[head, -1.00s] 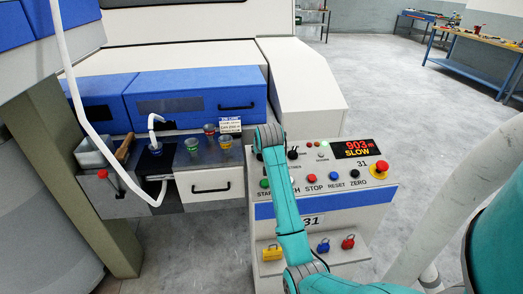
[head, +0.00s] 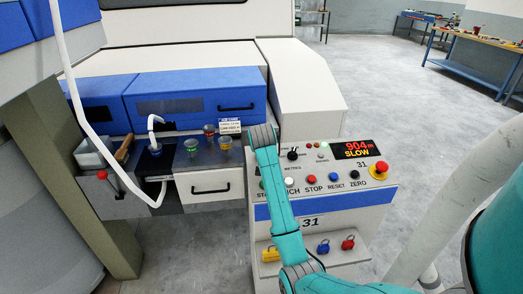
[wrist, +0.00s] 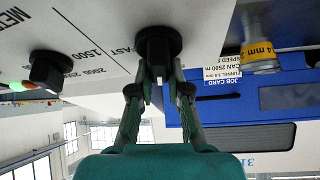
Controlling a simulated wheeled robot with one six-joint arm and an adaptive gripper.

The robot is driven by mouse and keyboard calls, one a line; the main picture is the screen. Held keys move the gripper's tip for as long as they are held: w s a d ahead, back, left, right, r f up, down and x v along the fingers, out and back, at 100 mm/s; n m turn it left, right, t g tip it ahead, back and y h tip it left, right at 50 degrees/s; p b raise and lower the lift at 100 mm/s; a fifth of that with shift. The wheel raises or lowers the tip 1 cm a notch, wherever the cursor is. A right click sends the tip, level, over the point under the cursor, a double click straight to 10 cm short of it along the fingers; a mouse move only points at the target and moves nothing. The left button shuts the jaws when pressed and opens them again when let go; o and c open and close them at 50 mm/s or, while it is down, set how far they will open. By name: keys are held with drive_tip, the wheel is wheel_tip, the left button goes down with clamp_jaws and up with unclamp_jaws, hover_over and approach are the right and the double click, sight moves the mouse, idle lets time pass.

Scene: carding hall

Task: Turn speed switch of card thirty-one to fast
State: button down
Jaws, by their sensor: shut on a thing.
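The console of card 31 (head: 345,200) stands at the centre of the head view. Its display (head: 352,149) reads 904 m and SLOW. In the wrist view, a black round knob (wrist: 158,42) sits beside the printed word FAST; I take it as the speed switch. My gripper (wrist: 159,75) is shut on this knob, one finger on each side. The knob's pointer direction is hard to tell. In the head view my arm hides the knob. The metres selector (head: 293,153) is a separate black knob to its right; it also shows in the wrist view (wrist: 49,70).
Push buttons, including a red stop button (head: 310,177), line the console's lower edge. A red emergency knob (head: 381,167) sits at its right. A job card (head: 230,126) and small cups (head: 192,147) stand to the left. Coloured padlocks (head: 323,246) hang below.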

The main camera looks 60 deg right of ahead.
drive_tip(key=m, duration=0.1)
drive_tip(key=m+g, duration=0.1)
drive_tip(key=f+m+g, duration=0.1)
drive_tip(key=shift+s+a+m+h, duration=0.1)
drive_tip(key=shift+s+m+h, duration=0.2)
drive_tip(key=shift+m, duration=0.1)
drive_tip(key=m+g, duration=0.1)
drive_tip(key=m, duration=0.2)
drive_tip(key=m+g, duration=0.1)
drive_tip(key=shift+s+m+g, duration=0.3)
drive_tip(key=shift+m, duration=0.1)
drive_tip(key=m+g, duration=0.1)
drive_tip(key=m+y, duration=0.1)
drive_tip(key=m, duration=0.1)
drive_tip(key=shift+s+a+m+g, duration=0.2)
drive_tip(key=shift+m+g, duration=0.1)
drive_tip(key=shift+g, duration=0.1)
drive_tip(key=shift+s+a+f+m+g+y, duration=0.1)
drive_tip(key=shift+m+g+y, duration=0.25)
drive_tip(key=shift+m, duration=0.55)
drive_tip(key=shift+s+a+f+m+g+y, duration=0.1)
drive_tip(key=shift+m+g+y, duration=0.25)
drive_tip(key=shift+m, duration=0.55)
drive_tip(key=c, duration=1.1)
unclamp_jaws()
drive_tip(key=shift+w, duration=0.15)
drive_tip(key=shift+r, duration=0.1)
drive_tip(key=shift+d+r, duration=0.2)
